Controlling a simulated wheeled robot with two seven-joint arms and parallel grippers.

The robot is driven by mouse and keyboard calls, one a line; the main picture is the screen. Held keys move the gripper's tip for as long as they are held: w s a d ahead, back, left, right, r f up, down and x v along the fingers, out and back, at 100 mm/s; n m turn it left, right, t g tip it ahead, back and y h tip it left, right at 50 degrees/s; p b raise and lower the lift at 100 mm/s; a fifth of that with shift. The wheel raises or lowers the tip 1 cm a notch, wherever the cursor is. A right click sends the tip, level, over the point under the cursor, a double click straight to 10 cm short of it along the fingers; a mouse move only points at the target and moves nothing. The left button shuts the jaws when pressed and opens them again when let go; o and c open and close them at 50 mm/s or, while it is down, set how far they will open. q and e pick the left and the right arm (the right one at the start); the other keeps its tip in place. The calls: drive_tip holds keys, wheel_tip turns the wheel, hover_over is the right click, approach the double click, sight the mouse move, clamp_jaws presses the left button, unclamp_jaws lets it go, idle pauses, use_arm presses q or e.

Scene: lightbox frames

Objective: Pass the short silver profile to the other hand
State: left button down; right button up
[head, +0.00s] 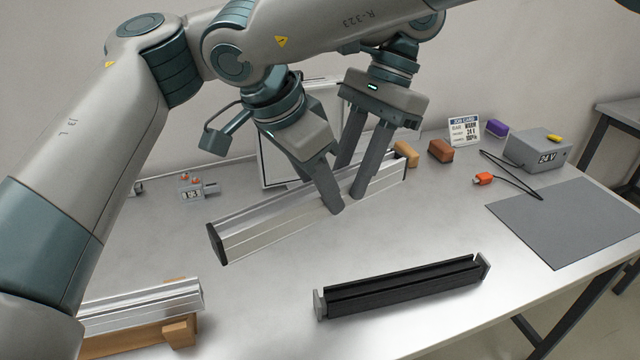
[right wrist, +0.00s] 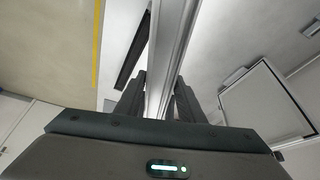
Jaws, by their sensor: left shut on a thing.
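A silver profile (head: 265,228) with dark end caps hangs tilted above the table in the head view, its right end higher in the picture. My left gripper (head: 330,190) is shut on it near its middle; its far finger is mostly hidden. My right gripper (head: 350,178) has its fingers apart on either side of the same profile, just right of the left gripper. In the right wrist view the profile (right wrist: 170,45) runs between the right fingers (right wrist: 160,98); contact with them cannot be told. Another silver profile (head: 150,303) lies at the front left, partly hidden by my left arm.
A wooden rest (head: 180,332) bears the front-left profile. A black profile (head: 400,287) with grey end caps lies at the front middle. A grey mat (head: 570,225), a 24 V box (head: 538,150), a sign (head: 464,131) and small blocks (head: 440,150) stand on the right. Bare table lies between.

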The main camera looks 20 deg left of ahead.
drive_tip(key=c, duration=0.5)
use_arm(q)
drive_tip(key=c, duration=1.2)
unclamp_jaws()
use_arm(e)
clamp_jaws()
use_arm(q)
drive_tip(key=shift+w+r, duration=0.1)
drive_tip(key=shift+r, duration=0.05)
drive_tip(key=v, duration=1.1)
drive_tip(key=shift+r, duration=0.35)
drive_tip(key=shift+d, duration=0.1)
